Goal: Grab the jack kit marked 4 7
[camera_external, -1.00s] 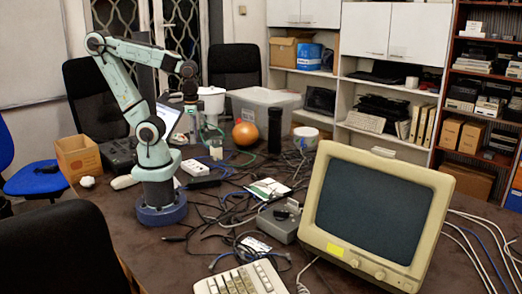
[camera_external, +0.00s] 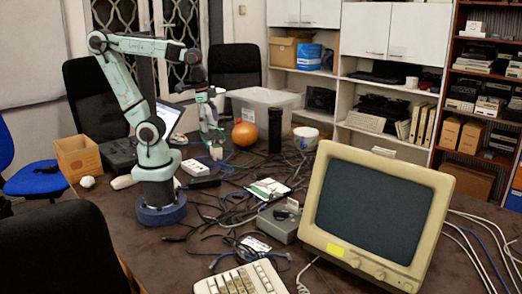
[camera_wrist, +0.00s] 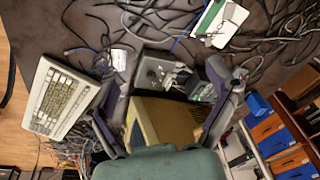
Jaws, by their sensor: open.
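I cannot make out a label reading 4 7 in either view, so I cannot tell which item is the jack kit. A grey box (camera_external: 281,222) with small parts on top sits left of the monitor. It also shows in the wrist view (camera_wrist: 151,75), beyond and between my fingers. A green and white flat item (camera_external: 268,189) lies farther back among cables; it is at the top of the wrist view (camera_wrist: 218,22). My gripper (camera_external: 209,128) is above the back of the table, blending with the clutter behind. In the wrist view its fingers (camera_wrist: 160,95) are spread, with nothing held.
A beige monitor (camera_external: 375,215) stands at the front right, and a keyboard (camera_external: 242,281) lies at the front edge. Loose black cables (camera_external: 222,215) cover the middle. An orange ball (camera_external: 245,134), a dark cylinder (camera_external: 275,130) and a clear plastic bin (camera_external: 285,97) stand at the back.

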